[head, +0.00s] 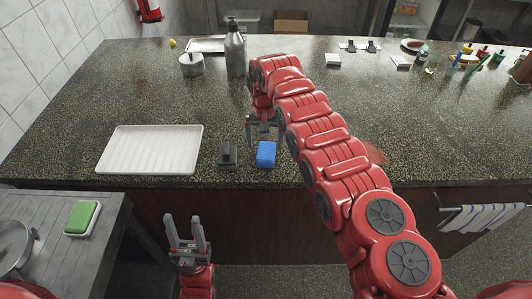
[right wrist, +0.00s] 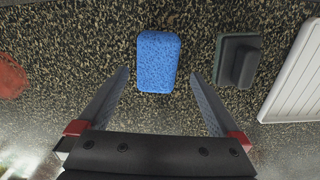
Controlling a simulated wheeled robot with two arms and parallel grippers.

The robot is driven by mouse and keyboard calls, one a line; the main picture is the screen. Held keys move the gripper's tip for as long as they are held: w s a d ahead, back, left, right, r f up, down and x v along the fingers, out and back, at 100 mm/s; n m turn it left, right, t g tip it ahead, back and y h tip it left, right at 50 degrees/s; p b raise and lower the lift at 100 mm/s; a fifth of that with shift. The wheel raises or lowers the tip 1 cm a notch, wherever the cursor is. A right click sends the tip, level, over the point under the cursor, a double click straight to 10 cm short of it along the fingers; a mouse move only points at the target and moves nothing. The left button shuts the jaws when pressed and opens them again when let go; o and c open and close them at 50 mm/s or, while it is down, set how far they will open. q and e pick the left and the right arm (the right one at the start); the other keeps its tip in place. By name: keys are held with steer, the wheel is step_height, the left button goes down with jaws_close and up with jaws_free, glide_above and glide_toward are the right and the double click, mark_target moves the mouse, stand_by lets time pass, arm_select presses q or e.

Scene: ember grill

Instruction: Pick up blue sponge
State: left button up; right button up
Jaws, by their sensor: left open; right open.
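The blue sponge (head: 266,154) lies on the speckled dark counter near its front edge. In the right wrist view the blue sponge (right wrist: 157,62) sits between and just beyond the fingertips. My right gripper (head: 264,132) is open above the counter, just behind the sponge in the head view; its two fingers (right wrist: 160,75) spread to either side of the sponge without visibly touching it. My left gripper (head: 186,222) is open and empty, low in front of the counter, with its fingers pointing up.
A dark grey block with a handle (head: 228,155) stands just left of the sponge. A white ribbed tray (head: 150,150) lies further left. A metal bottle (head: 235,50) and a pot (head: 191,66) stand behind. A green sponge (head: 81,217) lies on the side table.

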mark_target(266, 150)
steer(key=shift+d+f+p, duration=0.1)
steer(key=shift+f+p, duration=0.15)
steer(key=shift+p, duration=0.1)
steer(key=f, duration=0.2)
steer(key=f+p, duration=0.1)
steer(key=f, duration=0.1)
steer(key=shift+s+d, duration=0.1)
steer(key=shift+s, duration=0.1)
steer(key=shift+w+f, duration=0.1)
steer(key=shift+f, duration=0.2)
steer(key=c, duration=1.3)
steer(key=shift+r, duration=0.2)
